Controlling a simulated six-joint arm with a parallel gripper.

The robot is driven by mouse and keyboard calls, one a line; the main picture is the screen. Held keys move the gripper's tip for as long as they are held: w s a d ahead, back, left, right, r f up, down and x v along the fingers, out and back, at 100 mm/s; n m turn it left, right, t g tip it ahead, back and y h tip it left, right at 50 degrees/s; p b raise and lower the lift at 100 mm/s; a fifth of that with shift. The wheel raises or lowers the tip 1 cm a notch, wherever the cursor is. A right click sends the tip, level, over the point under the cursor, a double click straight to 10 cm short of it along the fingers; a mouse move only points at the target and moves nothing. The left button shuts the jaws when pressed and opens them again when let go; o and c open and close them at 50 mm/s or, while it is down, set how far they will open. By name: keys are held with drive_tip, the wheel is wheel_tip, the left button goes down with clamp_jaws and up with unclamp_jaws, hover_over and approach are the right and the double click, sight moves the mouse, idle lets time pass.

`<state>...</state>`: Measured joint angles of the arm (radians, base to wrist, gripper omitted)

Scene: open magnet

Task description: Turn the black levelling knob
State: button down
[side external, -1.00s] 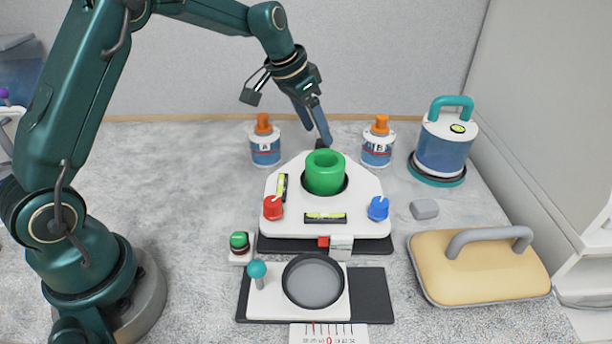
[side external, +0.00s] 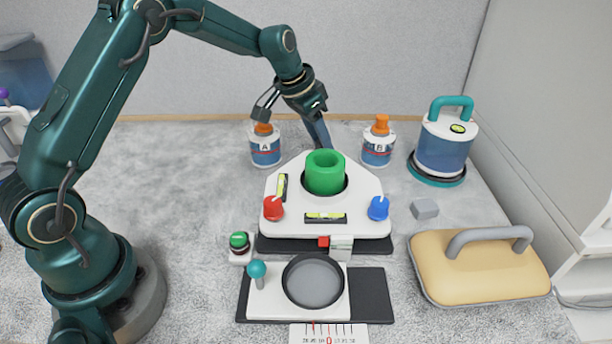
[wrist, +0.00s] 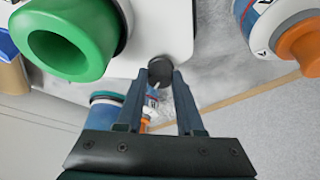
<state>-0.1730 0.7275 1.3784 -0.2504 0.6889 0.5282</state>
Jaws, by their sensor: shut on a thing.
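The black levelling knob (wrist: 160,72) shows in the wrist view at the edge of the white plate, between my fingertips. My gripper (wrist: 161,78) is shut on it. In the side view my gripper (side external: 326,145) reaches down behind the green ring-shaped piece (side external: 325,172), and the knob is hidden there. The white levelling plate (side external: 285,235) carries a red knob (side external: 273,208) at front left and a blue knob (side external: 378,208) at front right. A front spirit level (side external: 325,218) and a left spirit level (side external: 282,187) lie on the plate.
Bottle A (side external: 265,150) and bottle B (side external: 377,148) flank my gripper closely. The green piece (wrist: 65,42) stands close to my fingers. A teal-handled container (side external: 442,145), a grey block (side external: 425,209) and a beige handled lid (side external: 478,268) are at right.

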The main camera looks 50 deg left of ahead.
drive_tip(key=shift+n, duration=0.3)
drive_tip(key=shift+d+n+y, duration=0.1)
drive_tip(key=shift+n+y, duration=0.55)
drive_tip(key=shift+n, duration=0.75)
drive_tip(key=shift+d+n+y, duration=0.1)
drive_tip(key=shift+n+y, duration=0.55)
drive_tip(key=shift+n, duration=0.75)
drive_tip(key=c, duration=0.5)
unclamp_jaws()
drive_tip(key=shift+c, duration=0.2)
drive_tip(key=shift+v, duration=2.6)
